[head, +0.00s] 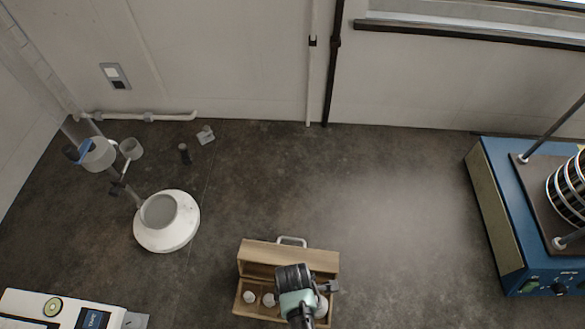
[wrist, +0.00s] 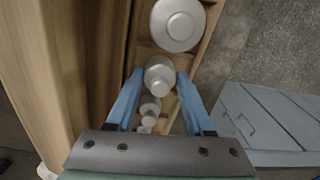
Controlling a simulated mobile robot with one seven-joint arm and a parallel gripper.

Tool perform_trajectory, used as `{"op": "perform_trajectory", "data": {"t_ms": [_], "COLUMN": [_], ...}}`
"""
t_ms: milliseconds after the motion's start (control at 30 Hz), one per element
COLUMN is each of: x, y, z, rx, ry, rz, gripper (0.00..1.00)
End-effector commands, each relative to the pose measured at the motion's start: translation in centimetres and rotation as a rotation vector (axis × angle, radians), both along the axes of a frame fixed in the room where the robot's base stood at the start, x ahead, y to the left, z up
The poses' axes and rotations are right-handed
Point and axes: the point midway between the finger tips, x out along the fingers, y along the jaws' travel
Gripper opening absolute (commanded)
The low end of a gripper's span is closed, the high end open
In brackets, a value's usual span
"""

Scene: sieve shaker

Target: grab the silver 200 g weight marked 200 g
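The wooden weight box (head: 290,257) is open at the bottom centre of the head view, with a row of silver weights in it. In the wrist view, the second-largest visible weight (wrist: 160,78), which fits the 200 g weight, stands in its slot; no marking is readable. My gripper (wrist: 160,74) is over the box, with its blue fingers apart on either side of this weight. The fingertips are very close to its sides; I cannot tell if they touch. A larger weight (wrist: 178,24) stands beyond, and smaller ones (wrist: 149,110) stand nearer. My arm hides part of the row in the head view.
A blue sieve shaker (head: 495,205) stands at the right. A white round-based stand (head: 166,237) is at the left, and a white balance (head: 55,310) is at the bottom left. The dark bench between box and shaker is clear.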

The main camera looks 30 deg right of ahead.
Motion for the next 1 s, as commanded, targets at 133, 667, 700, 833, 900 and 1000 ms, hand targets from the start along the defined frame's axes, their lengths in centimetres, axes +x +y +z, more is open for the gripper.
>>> {"op": "perform_trajectory", "data": {"t_ms": [133,667,700,833,900,1000], "x": [0.0,0.1,0.1,0.1,0.1,0.1], "y": [0.0,0.0,0.0,0.0,0.0,0.0], "z": [0.0,0.2,0.4,1.3,2.1,3.5], "rx": [0.0,-0.001,0.0,-0.001,-0.001,-0.002], "ry": [0.0,-0.002,-0.002,-0.003,-0.004,-0.005], "rz": [0.0,0.0,0.0,0.001,0.001,0.002], "gripper": [0.23,0.0,0.0,0.0,0.0,0.0]}}
